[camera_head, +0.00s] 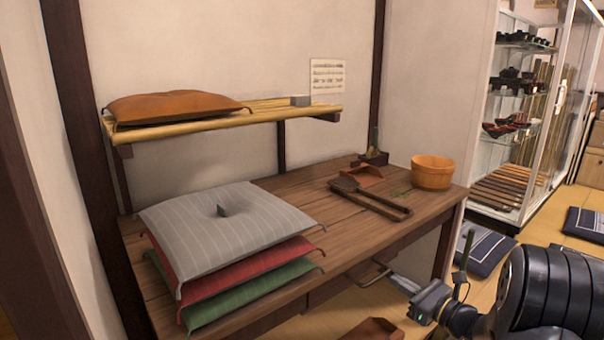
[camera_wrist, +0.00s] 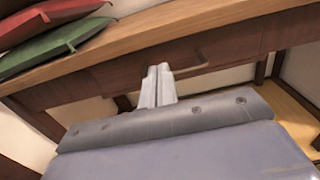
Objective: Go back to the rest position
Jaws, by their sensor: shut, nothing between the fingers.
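My gripper (camera_wrist: 158,72) shows in the wrist view with its two pale fingers side by side, shut and empty. They point at the dark front of the wooden table (camera_wrist: 90,85), where a metal bar handle (camera_wrist: 195,67) shows close beyond the fingertips. I cannot tell whether they touch it. In the head view my arm is at the lower right, and the pale gripper (camera_head: 392,277) is beside the table's front, near the handle (camera_head: 368,277). The fingertips are hard to make out there.
On the table (camera_head: 300,212) are stacked grey (camera_head: 200,235), red and green cushions, a dark wooden tool (camera_head: 370,198), a dustpan (camera_head: 362,176) and a wooden tub (camera_head: 432,172). A shelf (camera_head: 270,112) holds an orange cushion (camera_head: 172,106). A glass cabinet (camera_head: 520,120) stands right. Floor cushions (camera_head: 482,250) lie near my arm.

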